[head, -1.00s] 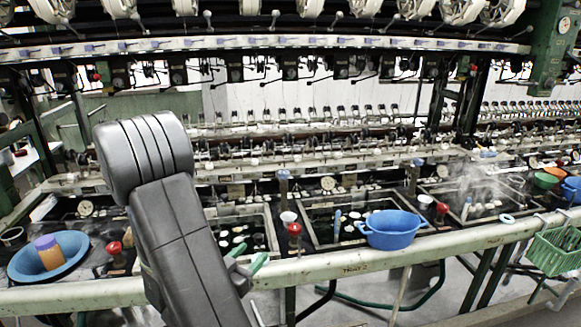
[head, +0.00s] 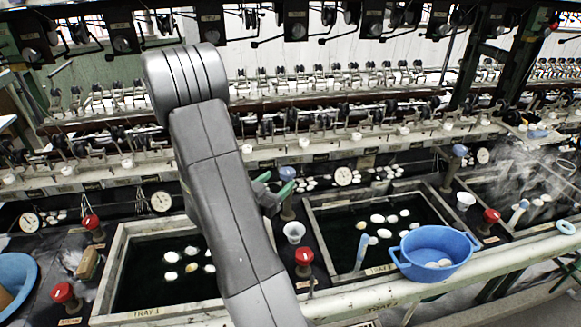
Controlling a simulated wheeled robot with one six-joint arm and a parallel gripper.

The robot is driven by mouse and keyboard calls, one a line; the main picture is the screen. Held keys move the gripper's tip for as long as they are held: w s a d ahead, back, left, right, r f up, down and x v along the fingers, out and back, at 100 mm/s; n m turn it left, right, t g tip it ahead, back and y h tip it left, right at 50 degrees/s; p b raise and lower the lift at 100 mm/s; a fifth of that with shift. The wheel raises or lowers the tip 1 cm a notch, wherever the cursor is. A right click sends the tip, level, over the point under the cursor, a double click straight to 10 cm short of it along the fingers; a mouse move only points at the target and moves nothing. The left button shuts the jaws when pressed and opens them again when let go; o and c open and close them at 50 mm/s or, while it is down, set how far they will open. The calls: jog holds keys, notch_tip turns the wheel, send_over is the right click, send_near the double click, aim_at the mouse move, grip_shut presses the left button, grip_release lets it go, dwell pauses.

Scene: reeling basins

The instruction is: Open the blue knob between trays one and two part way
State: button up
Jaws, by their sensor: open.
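The blue knob (head: 287,173) stands on a dark post between tray one (head: 122,240) and tray two (head: 318,220). My gripper (head: 274,186), with green fingertips, is open just left of the knob and its post. The fingertips overlap the post's left edge in the picture; I cannot tell whether they touch it. My arm hides part of tray one's right side. Both trays hold dark water with several pale cocoons.
A red knob (head: 304,257) and a white cup (head: 294,232) stand in front of the blue knob. A blue basin (head: 436,252) sits at tray two's front right. Another blue knob (head: 459,150) stands beyond tray two. Steam rises at the right.

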aim_at(291, 170)
jog(key=p+x, duration=0.1)
jog(key=x, duration=0.6)
jog(key=shift+w+d+p, duration=0.15)
jog(key=shift+d+p, duration=0.05)
jog(key=shift+p, duration=0.2)
jog(key=shift+c, duration=0.2)
jog(key=c, duration=0.9)
